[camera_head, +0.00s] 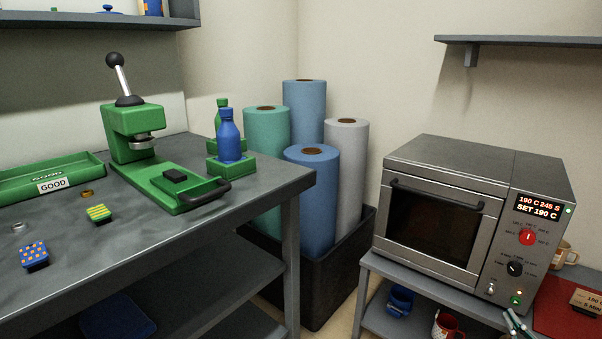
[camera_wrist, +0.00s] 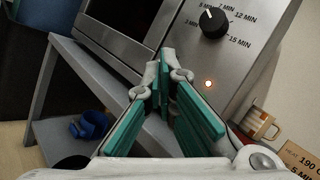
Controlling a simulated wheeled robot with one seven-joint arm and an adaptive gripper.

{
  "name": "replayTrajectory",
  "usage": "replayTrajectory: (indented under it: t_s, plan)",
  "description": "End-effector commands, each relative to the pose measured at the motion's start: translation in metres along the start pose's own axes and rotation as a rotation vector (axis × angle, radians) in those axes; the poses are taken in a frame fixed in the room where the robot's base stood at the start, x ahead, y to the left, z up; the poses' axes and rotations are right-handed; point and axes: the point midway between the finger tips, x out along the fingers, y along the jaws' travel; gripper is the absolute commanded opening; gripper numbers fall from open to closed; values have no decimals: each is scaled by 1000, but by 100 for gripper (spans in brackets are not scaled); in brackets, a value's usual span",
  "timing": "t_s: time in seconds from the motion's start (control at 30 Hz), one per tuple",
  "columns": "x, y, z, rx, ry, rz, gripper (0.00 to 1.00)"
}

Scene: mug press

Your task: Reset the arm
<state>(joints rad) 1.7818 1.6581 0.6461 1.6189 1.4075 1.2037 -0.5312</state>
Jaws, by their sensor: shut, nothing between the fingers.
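My gripper (camera_head: 514,322) shows at the lower right of the head view, in front of the oven's control panel. In the wrist view my gripper (camera_wrist: 166,88) has its teal-padded fingers together with nothing between them. The fingertips are in front of the lower part of the oven (camera_wrist: 120,35); whether they touch it I cannot tell. In the head view the grey oven (camera_head: 445,225) has its door shut. Its display (camera_head: 538,205) reads 190 C 245 S, SET 190 C. A lamp (camera_wrist: 208,83) glows orange below the timer knob (camera_wrist: 214,23).
The oven stands on a grey stand (camera_head: 430,268) with blue and red mugs below. A tan mug (camera_head: 564,254) is right of the oven. Paper rolls (camera_head: 310,195) stand in a black bin. A green press (camera_head: 140,130) is on the left workbench (camera_head: 130,255). A wall shelf (camera_head: 520,41) hangs above.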

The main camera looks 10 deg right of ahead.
Motion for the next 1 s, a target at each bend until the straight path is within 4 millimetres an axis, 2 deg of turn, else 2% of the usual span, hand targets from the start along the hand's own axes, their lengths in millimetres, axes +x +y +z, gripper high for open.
replayTrajectory:
  t_s: [0.17, 0.23, 0.33, 0.47, 0.73, 1.0]
  plan:
    - [42, 32, 54, -55, -89, 250, 0]
    - [58, 51, 82, -82, -132, 378, 0]
    - [74, 78, 122, -121, -190, 556, 0]
    - [86, 113, 172, -174, -261, 781, 0]
    - [81, 175, 271, -309, -381, 1217, 0]
    - [49, 216, 361, -485, -468, 1601, 0]
